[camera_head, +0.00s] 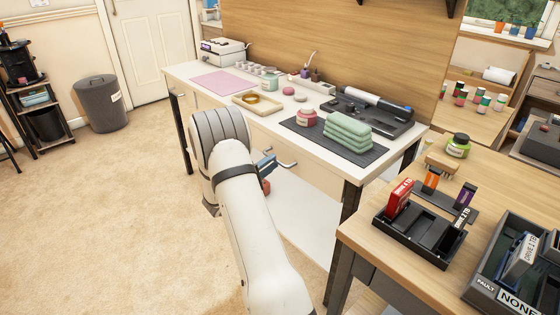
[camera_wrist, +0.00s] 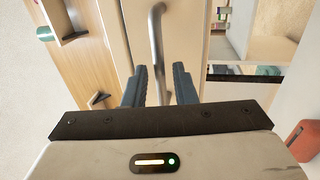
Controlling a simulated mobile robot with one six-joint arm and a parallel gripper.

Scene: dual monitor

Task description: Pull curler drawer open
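The drawer (camera_head: 315,172) is a cream front under the right half of the white-topped table, and it looks flush with the table. Its handle (camera_head: 285,160) is a silver bar, also seen in the wrist view (camera_wrist: 157,35). My gripper (camera_head: 266,163) is at the left end of this handle, its dark fingers partly hidden by my arm. In the wrist view my gripper (camera_wrist: 160,70) has its two fingers apart, with the handle's near end in the gap between them. I cannot tell whether either finger touches the handle. No drawer labels are readable.
The white tabletop (camera_head: 222,72) holds a black mat (camera_head: 368,155) with green towels (camera_head: 348,131) and a styling tool on a black stand (camera_head: 368,112). A wooden table (camera_head: 420,158) with black trays stands close at the right.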

